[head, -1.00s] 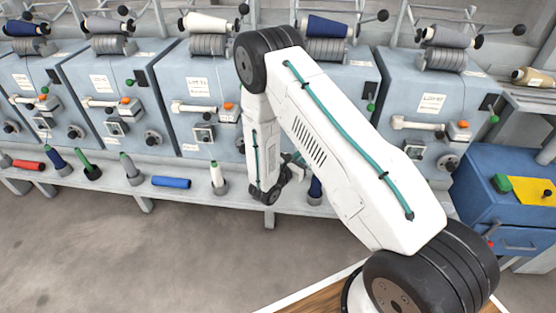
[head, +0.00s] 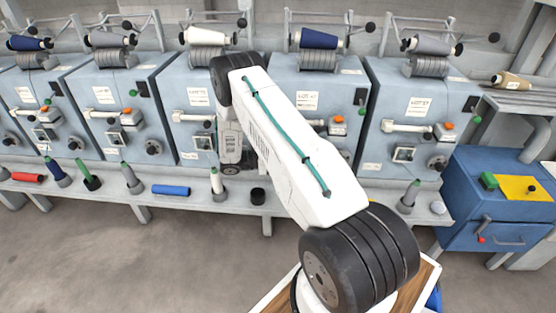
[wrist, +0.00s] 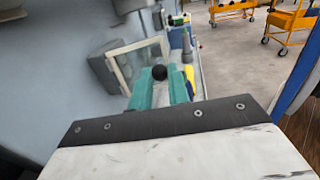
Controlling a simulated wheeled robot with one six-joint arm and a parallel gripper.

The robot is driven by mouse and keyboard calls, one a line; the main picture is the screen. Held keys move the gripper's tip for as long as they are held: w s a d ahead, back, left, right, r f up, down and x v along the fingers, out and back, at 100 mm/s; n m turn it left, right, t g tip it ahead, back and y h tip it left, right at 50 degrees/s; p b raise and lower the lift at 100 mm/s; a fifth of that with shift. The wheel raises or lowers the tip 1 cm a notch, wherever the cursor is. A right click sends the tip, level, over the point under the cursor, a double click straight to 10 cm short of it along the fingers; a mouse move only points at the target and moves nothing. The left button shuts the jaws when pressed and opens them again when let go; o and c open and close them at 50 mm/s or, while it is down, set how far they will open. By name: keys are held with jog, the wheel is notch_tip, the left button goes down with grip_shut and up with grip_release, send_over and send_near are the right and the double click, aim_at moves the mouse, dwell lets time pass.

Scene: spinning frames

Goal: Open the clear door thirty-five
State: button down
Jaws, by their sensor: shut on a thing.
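In the wrist view, my gripper (wrist: 160,87) has two teal fingers closed around a black ball knob (wrist: 159,72). Behind it stands a pale-framed clear door (wrist: 140,60) on a blue-grey machine face. The door appears set at an angle to that face, but I cannot tell how far open it is. In the head view my white arm hides the gripper and its contact. A small framed clear window (head: 203,142) shows just left of my wrist. The machine labels are too small to read, so I cannot tell which is thirty-five.
Blue-grey machines (head: 420,85) stand in a row behind a low ledge (head: 125,200) holding several bobbins. A blue cabinet (head: 470,200) stands at the right. Floor (head: 120,250) is open in front. Orange carts (wrist: 290,22) stand far off in the wrist view.

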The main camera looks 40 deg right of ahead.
jog(key=shift+w+m+g+y, duration=0.3)
jog(key=shift+m+g+y, duration=0.2)
jog(key=shift+g, duration=0.1)
jog(key=shift+w+a, duration=0.1)
jog(key=c, duration=1.3)
grip_release()
jog(key=v, duration=0.7)
jog(key=shift+w+a+r, duration=0.1)
jog(key=shift+w+a, duration=0.2)
jog(key=shift+a, duration=0.05)
